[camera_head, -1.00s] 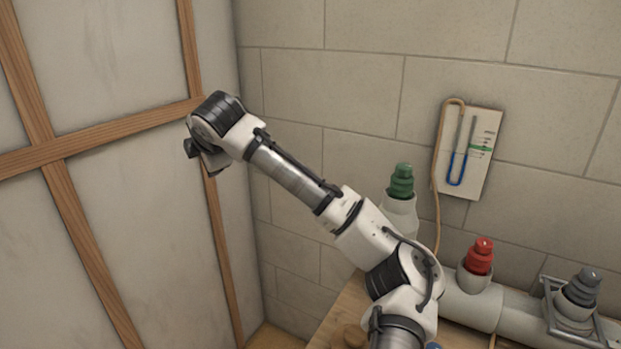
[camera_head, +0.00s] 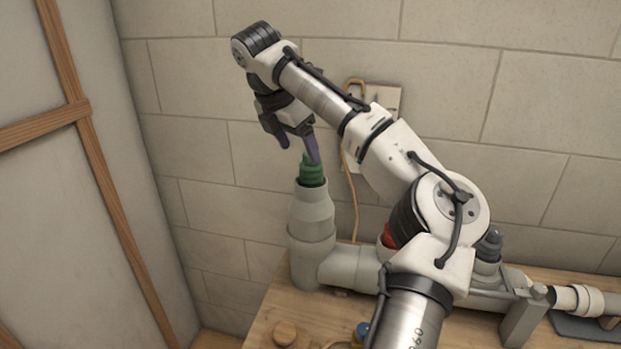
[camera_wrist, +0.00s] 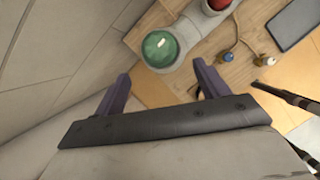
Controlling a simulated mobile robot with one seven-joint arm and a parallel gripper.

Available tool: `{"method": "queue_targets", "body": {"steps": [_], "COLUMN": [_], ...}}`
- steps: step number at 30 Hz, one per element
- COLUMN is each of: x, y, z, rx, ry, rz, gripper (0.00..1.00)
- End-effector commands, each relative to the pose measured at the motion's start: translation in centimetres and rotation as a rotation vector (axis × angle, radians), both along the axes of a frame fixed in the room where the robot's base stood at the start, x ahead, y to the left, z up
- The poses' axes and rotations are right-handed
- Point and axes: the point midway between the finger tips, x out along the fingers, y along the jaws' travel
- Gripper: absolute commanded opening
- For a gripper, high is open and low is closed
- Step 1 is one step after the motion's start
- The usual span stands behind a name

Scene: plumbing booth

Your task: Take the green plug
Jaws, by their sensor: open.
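The green plug (camera_head: 312,171) sits upright in the top of the tall grey pipe (camera_head: 312,215). In the wrist view the green plug (camera_wrist: 160,48) shows from above as a round green top in its pipe mouth, beyond the fingertips. My gripper (camera_head: 298,152) is open and points down, just above and slightly left of the plug in the head view; one finger overlaps the plug's top edge there. In the wrist view my gripper's two purple fingers (camera_wrist: 161,83) are spread with nothing between them. I cannot tell whether a finger touches the plug.
The red plug (camera_head: 389,236) and the grey plug (camera_head: 490,243) stand on the horizontal pipe, partly behind my arm. A wooden bench (camera_head: 262,325) carries the pipes and a round wooden knob (camera_head: 284,332). A tiled wall (camera_head: 205,150) stands close behind; a gauge board (camera_head: 383,100) is partly hidden.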

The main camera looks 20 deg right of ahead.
Motion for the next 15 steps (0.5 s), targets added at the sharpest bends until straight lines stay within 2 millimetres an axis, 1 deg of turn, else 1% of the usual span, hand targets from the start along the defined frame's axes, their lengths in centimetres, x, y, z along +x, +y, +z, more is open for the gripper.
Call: {"method": "queue_targets", "body": {"steps": [3,9,12,15], "x": [0.2,0.4,0.7,1.0], "y": [-0.5,-1.2,-2.2,-2.7], "z": [-1.1,-2.2,-3.3,-4.8], "rx": [0.0,-0.002,-0.003,-0.002], "ry": [0.0,-0.001,0.0,-0.001], "rz": [-0.001,-0.002,-0.004,-0.001], "gripper": [0.74,0.74,0.74,0.74]}}
